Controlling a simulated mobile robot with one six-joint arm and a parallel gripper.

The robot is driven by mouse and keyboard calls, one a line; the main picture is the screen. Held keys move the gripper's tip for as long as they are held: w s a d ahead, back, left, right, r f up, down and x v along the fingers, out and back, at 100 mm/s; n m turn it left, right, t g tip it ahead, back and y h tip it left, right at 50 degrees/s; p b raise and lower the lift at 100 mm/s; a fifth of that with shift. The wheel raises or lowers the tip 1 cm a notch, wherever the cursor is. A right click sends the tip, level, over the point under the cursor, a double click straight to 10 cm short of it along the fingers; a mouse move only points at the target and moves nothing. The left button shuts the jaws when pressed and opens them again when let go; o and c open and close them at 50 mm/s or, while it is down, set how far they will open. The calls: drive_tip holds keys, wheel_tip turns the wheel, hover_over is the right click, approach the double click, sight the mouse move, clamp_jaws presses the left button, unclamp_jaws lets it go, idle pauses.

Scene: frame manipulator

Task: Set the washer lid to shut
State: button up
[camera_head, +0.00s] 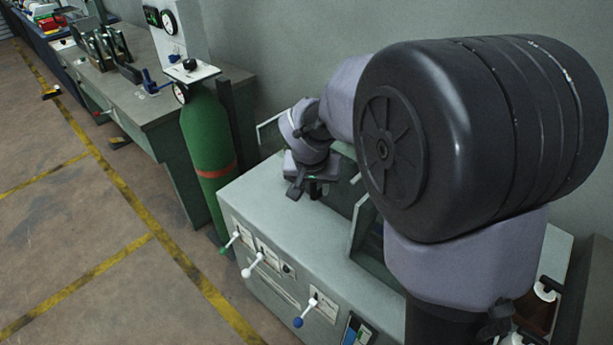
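A pale grey-green machine (265,208) with levers on its front stands in the middle. Thin green upright panels rise from its top, one (362,228) in front of my arm and one partly seen behind my gripper (305,190). I cannot tell which of these panels is the washer lid. My gripper points down close above the machine's top, left of the nearer panel. Its dark fingers are small here, and I cannot tell whether they are open or touching anything. My arm hides much of the machine's right part.
Levers with green (224,250), white (247,272) and blue (298,322) knobs stick out of the machine's front. A green gas cylinder (207,150) stands left of it, beside a workbench (130,85). A wall is close behind. The floor at left is open.

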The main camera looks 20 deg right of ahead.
drive_tip(key=shift+w+f, duration=0.1)
drive_tip(key=shift+f, duration=0.2)
clamp_jaws()
idle(1.3)
